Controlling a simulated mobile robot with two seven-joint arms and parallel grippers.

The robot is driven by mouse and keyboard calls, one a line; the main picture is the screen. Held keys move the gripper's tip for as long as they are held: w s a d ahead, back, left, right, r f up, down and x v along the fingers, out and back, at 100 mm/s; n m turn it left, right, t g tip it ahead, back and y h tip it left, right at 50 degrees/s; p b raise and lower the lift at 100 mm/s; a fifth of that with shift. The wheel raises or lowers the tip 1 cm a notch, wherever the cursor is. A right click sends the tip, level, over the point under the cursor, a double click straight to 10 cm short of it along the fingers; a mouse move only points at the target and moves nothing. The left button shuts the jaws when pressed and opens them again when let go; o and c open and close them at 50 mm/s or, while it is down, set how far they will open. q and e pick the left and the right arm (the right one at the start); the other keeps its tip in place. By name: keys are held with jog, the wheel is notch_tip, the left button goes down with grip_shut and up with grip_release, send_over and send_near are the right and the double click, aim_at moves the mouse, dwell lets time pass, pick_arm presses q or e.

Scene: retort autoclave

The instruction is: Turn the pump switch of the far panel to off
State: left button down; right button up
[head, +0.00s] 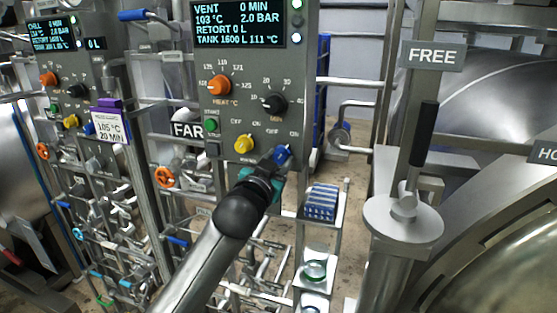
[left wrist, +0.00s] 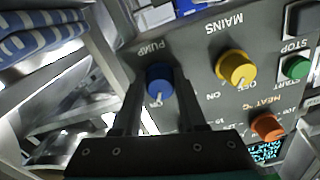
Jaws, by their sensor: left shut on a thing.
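The far panel (head: 247,70) is a grey box with a lit display, beside a black FAR plate (head: 187,130). Its blue pump switch (head: 283,153) is at the lower right of the panel, and the knob also shows in the left wrist view (left wrist: 160,77) beside the upside-down word PUMP. My left gripper (head: 277,160) is shut on this knob, one finger on each side. My right gripper is out of view.
The yellow mains knob (left wrist: 237,67) sits close beside the pump switch, with the orange heat knob (left wrist: 267,126) and green start button (left wrist: 296,67) farther off. A striped stack (head: 321,202) stands on a shelf at lower right. Another panel (head: 62,65) is at left.

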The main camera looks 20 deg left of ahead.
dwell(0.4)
pick_arm(q)
jog(key=n+p, duration=0.2)
jog(key=n, duration=0.1)
jog(key=n+p, duration=0.2)
jog(key=n, duration=0.1)
jog(key=shift+d+r+n+p, duration=0.15)
jog(key=shift+n+p, duration=0.15)
jog(key=shift+p, duration=0.1)
jog(key=n+p, duration=0.2)
jog(key=n, duration=0.1)
jog(key=shift+n+p, duration=0.8)
jog(key=shift+n, duration=0.4)
jog(key=shift+c, duration=2.3)
grip_release()
